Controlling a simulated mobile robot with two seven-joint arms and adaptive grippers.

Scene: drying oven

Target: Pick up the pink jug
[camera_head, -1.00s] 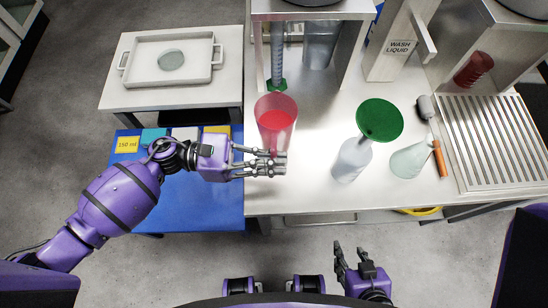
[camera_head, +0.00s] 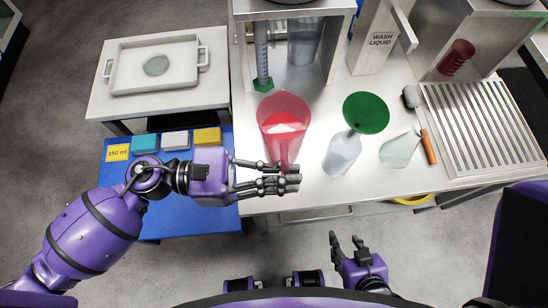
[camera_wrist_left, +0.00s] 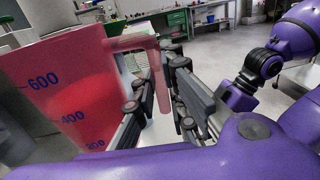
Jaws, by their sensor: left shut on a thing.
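The pink jug (camera_head: 284,108) is on the left part of the bench in the head view, with red liquid inside. My left gripper (camera_head: 290,180) is at its handle, on the near side. In the left wrist view, the jug (camera_wrist_left: 60,85) fills the left side, with 600 and 400 marks. Its handle (camera_wrist_left: 160,80) hangs between the fingers of my left gripper (camera_wrist_left: 165,100), which is shut on it. The jug's base is hidden, so a gap to the bench cannot be seen. My right gripper (camera_head: 345,240) is open and empty, in front of the bench.
A measuring cylinder (camera_head: 262,58) stands behind the jug. To the right are a clear bottle (camera_head: 342,156) with a green funnel (camera_head: 366,112), a conical flask (camera_head: 399,150) and an orange-handled brush (camera_head: 428,147). A white tray (camera_head: 193,87) with a dish stands on the left table.

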